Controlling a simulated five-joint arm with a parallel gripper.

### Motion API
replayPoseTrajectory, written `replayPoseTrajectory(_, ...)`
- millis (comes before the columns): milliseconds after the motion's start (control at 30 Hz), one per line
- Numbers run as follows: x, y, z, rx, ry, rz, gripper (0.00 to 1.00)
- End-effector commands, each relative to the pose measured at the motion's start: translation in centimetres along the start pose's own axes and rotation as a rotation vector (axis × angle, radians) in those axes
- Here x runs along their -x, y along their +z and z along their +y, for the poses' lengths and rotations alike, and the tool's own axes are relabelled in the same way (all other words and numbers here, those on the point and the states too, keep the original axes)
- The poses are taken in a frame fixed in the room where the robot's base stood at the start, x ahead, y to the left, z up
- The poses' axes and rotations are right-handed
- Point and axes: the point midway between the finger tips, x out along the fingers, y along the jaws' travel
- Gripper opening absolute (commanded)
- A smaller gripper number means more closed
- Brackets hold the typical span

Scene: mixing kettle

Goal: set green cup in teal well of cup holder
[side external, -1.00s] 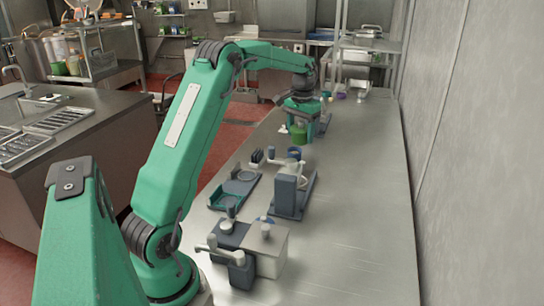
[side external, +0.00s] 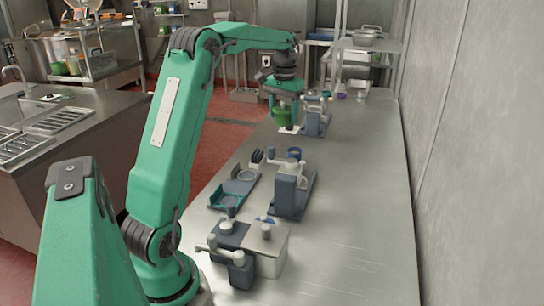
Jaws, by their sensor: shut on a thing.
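My gripper (side external: 284,105) is shut on the green cup (side external: 283,117) near the far left edge of the table. The cup looks upright and hangs close over a small white pad (side external: 289,130); I cannot tell whether it is clear of what lies below. A low tray with teal edges (side external: 225,202) and round ring-shaped places lies at the middle left of the table, nearer the camera than the cup. It looks like the cup holder, but its wells are too small to tell apart surely.
A grey-blue stand (side external: 315,122) is just right of the cup. Another stand with a white handle (side external: 290,190) is beside the tray. A white box (side external: 268,248) and a lever device (side external: 233,262) are at the front. The table's right side is clear.

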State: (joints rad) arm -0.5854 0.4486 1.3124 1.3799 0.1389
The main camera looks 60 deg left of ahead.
Motion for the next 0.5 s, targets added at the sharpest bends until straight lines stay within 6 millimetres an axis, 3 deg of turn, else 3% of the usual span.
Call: replayPoseTrajectory(500, 0.3, 10.5, -6.1, 0.256, 0.000, 0.001, 0.37)
